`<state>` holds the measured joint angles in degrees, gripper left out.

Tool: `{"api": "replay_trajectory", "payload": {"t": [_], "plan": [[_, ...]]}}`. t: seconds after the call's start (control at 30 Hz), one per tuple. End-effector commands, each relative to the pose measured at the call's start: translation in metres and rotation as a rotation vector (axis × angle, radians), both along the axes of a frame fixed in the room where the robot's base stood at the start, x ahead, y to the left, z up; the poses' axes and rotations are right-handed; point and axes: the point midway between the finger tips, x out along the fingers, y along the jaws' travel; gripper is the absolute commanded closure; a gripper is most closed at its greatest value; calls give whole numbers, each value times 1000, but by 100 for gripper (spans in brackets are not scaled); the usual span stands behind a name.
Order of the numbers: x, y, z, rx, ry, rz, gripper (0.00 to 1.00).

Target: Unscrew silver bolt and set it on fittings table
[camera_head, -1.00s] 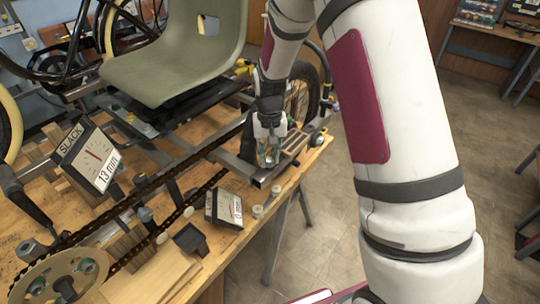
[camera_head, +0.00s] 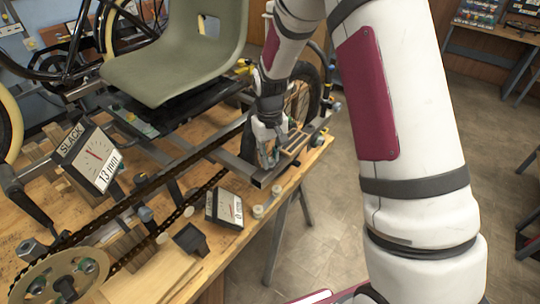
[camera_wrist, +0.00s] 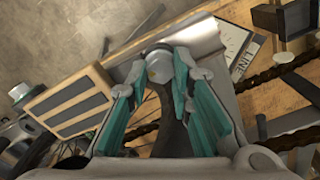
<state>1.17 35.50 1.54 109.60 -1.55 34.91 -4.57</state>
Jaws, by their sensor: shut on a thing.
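My gripper (camera_head: 268,155) is at the end of the grey metal frame (camera_head: 258,177), near the right corner of the wooden bench. In the wrist view, its teal-padded fingers (camera_wrist: 157,72) close around a round silver bolt head (camera_wrist: 160,67). The gripper hides the bolt in the head view. I cannot tell how far the bolt sits in the frame. A table (camera_head: 503,34) bearing small fittings boxes stands at the far right; I cannot tell whether it is the fittings table.
A chain (camera_head: 150,200) runs along the bench beside the frame. A dial reading 13 mm (camera_head: 92,157) and a smaller gauge (camera_head: 229,208) stand near it. A green seat (camera_head: 180,65) rises behind. Open floor (camera_head: 400,110) lies right of the bench.

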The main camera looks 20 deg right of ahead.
Motion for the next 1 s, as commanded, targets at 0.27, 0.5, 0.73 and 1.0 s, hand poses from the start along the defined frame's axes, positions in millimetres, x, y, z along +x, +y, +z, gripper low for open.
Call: {"api": "replay_trajectory", "payload": {"t": [0.27, 0.5, 0.73, 1.0], "plan": [[-1, 1, -1, 2, 2, 60, 95], [-1, 2, -1, 2, 2, 150, 95], [-1, 2, -1, 3, 2, 227, 95], [-1, 3, -1, 3, 2, 298, 95]]}}
